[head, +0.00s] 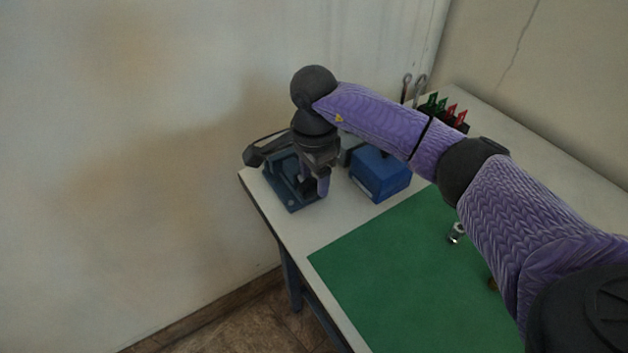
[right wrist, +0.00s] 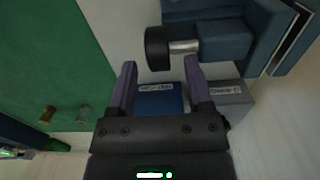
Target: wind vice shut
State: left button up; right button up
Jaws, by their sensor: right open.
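The blue vice (head: 285,187) stands at the far left corner of the table, partly hidden by my right gripper (head: 314,180). In the right wrist view, the vice's blue body (right wrist: 225,42) is at the top, with a bright metal screw shaft (right wrist: 184,47) ending in a round black knob (right wrist: 157,48). My right gripper (right wrist: 160,72) is open and empty there. Its two purple fingers point toward the knob, which appears just beyond and between the fingertips. I cannot tell whether they touch it. My left gripper is not in view.
A blue box (head: 379,174) stands just right of the vice. A grey labelled box (right wrist: 232,98) shows in the wrist view. A green mat (head: 400,285) holds a small metal fitting (head: 456,232). A dark rack (head: 458,124) with green and red pieces stands behind my arm.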

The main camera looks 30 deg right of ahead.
jog(key=shift+f, duration=0.85)
jog(key=shift+a, duration=0.1)
grip_shut()
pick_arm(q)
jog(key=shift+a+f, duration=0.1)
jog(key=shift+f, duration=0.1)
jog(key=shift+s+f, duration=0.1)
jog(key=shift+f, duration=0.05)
pick_arm(e)
jog(key=shift+d+f+y+b, duration=0.15)
jog(key=shift+d+y+b, duration=0.05)
jog(key=shift+y+b, duration=0.7)
jog(key=shift+d+f+y+b, duration=0.15)
jog(key=shift+y+b, duration=0.4)
jog(key=shift+y, duration=0.35)
jog(key=shift+f+y+b, duration=0.15)
jog(key=shift+y+b, duration=1.05)
jog(key=shift+b, duration=0.05)
jog(key=shift+d+y+b, duration=0.1)
jog(key=shift+y+b, duration=0.2)
jog(key=shift+b, duration=0.05)
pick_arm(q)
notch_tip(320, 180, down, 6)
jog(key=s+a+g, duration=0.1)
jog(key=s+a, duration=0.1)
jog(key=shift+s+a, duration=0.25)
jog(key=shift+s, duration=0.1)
pick_arm(e)
jog(key=shift+g, duration=0.3)
